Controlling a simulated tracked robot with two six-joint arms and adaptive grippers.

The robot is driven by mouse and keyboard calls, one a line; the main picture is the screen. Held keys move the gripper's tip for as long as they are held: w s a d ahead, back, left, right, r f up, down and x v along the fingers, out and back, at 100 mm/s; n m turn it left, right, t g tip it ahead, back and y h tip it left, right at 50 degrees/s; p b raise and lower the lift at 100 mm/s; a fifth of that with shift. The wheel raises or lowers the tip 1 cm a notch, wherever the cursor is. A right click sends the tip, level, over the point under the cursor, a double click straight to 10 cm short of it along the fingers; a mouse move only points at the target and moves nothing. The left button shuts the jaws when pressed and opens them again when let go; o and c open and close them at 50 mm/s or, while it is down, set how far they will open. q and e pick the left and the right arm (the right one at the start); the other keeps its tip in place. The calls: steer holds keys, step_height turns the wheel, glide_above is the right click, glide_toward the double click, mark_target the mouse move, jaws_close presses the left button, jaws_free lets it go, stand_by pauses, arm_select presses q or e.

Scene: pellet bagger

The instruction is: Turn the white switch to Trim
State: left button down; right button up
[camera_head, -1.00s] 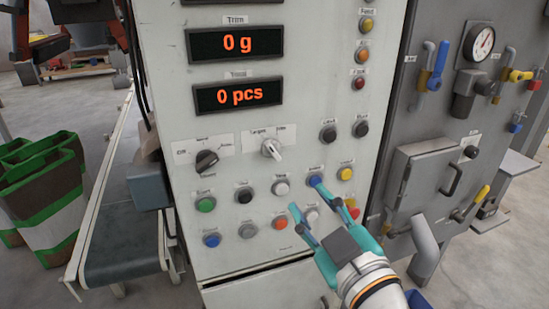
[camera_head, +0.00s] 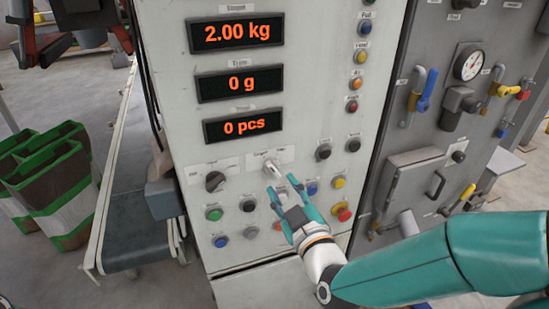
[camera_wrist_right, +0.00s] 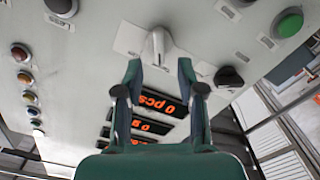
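The white switch (camera_head: 272,167) is on a pale label plate (camera_head: 287,155) on the control panel. The plate reads Target on the left and, less clearly, Trim on the right. The switch's handle slants toward the upper left, on the Target side. My right gripper (camera_head: 282,185) is just below and right of the switch, fingers apart and empty. In the right wrist view, the white switch (camera_wrist_right: 157,43) stands just beyond the tips of my open right gripper (camera_wrist_right: 158,68), roughly centred between them. I cannot tell whether they touch.
A black switch (camera_head: 215,181) is left of the white one. Several coloured buttons lie below, including a green one (camera_head: 214,214) and a red-and-yellow one (camera_head: 341,211). Displays above read 2.00 kg (camera_head: 236,33), 0 g and 0 pcs. A conveyor (camera_head: 135,235) stands left.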

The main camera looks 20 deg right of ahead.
mark_target(275, 173)
steer(key=shift+w+a+p, duration=0.1)
steer(key=shift+w+p, duration=0.3)
steer(key=shift+w, duration=2.4)
